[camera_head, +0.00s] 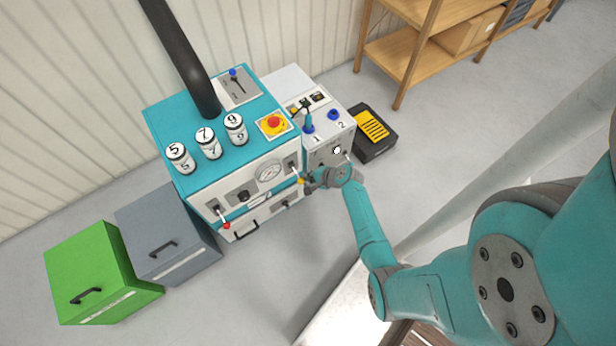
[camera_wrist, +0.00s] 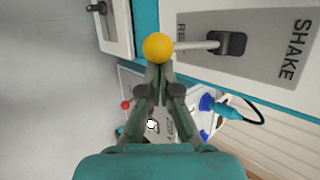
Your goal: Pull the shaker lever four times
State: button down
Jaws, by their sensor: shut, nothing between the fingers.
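The shaker lever has a yellow ball knob (camera_wrist: 158,47) on a thin pale rod that comes out of a dark pivot (camera_wrist: 231,43). Its grey plate (camera_wrist: 290,45) reads "SHAKE". In the head view the yellow knob (camera_head: 301,181) stands out from the right front of the teal and white machine (camera_head: 205,170). My gripper (camera_wrist: 159,70) has its fingertips together, with nothing between them. In the wrist view the tips are right at the near edge of the knob and overlap it; I cannot tell whether they touch. My gripper (camera_head: 310,183) is just right of the knob in the head view.
Another lever with a red knob (camera_head: 226,225) sits on the machine's left front. A grey box (camera_head: 165,235) and a green box (camera_head: 95,270) stand left. A black and yellow case (camera_head: 372,130) lies at right. The floor in front is clear.

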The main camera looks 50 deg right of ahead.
jog(key=shift+r+g, duration=0.4)
jog(key=shift+g, duration=0.3)
jog(key=r+g, duration=0.1)
jog(key=g, duration=0.1)
jog(key=r+g+y, duration=0.1)
jog(key=r+g, duration=0.1)
jog(key=r+m+g+y, duration=0.1)
jog(key=r+g, duration=0.1)
jog(key=g, duration=0.1)
jog(key=shift+w, duration=0.3)
jog(key=shift+r, duration=0.2)
dwell(0.4)
jog(key=shift+r, duration=0.65)
jog(key=shift+f, duration=0.1)
